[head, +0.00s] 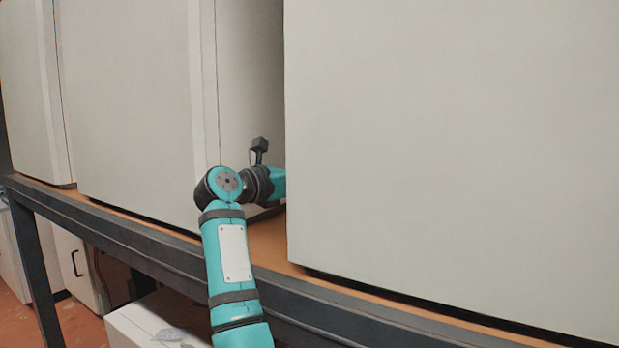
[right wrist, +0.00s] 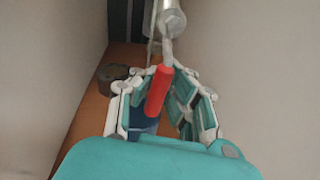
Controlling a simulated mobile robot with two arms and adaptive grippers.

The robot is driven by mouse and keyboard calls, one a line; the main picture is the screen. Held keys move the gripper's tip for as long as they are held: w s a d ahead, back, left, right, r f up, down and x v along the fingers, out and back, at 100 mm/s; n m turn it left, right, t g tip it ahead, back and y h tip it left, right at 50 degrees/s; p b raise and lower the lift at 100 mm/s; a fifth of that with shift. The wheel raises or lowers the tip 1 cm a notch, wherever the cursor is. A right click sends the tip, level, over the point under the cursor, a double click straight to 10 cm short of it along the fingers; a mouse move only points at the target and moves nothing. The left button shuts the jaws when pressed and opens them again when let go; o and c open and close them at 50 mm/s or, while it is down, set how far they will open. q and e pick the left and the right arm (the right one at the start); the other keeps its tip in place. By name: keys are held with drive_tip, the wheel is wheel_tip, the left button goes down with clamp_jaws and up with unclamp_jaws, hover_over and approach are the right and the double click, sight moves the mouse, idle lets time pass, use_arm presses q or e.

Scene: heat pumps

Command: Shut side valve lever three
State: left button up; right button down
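A valve lever with a red handle (right wrist: 158,90) hangs from a silver pipe fitting (right wrist: 171,22) in the right wrist view, in the gap between two pale walls. My right gripper (right wrist: 158,104) is open, with one finger on each side of the red handle. The handle lies nearer the right finger, with a visible gap to the left finger. I cannot tell whether the right finger touches it. In the head view my right arm reaches into the gap between units; its gripper and the lever are hidden behind the large right unit (head: 450,150). My left gripper is not in view.
The right unit and the middle unit (head: 130,100) form a narrow gap on an orange-topped shelf with a dark metal frame (head: 130,245). A dark round object (right wrist: 112,76) sits left of the gripper. A white box (head: 150,322) stands below the shelf.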

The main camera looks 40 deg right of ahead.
drive_tip(key=shift+w+a+r+m+y+p, duration=0.15)
drive_tip(key=shift+w+m, duration=0.25)
drive_tip(key=shift+m, duration=0.45)
drive_tip(key=shift+w+a+m+y+p, duration=0.15)
drive_tip(key=shift+w+a+m+y, duration=0.15)
drive_tip(key=shift+m, duration=0.5)
drive_tip(key=shift+w+a+r+m+y+p, duration=0.15)
drive_tip(key=shift+w+m, duration=0.3)
drive_tip(key=shift+m, duration=0.4)
drive_tip(key=shift+f+t, duration=0.1)
drive_tip(key=shift+t, duration=0.2)
drive_tip(key=c, duration=1.3)
unclamp_jaws()
drive_tip(key=shift+a+r, duration=0.25)
drive_tip(key=shift+a, duration=0.1)
drive_tip(key=shift+o, duration=0.2)
drive_tip(key=v, duration=0.7)
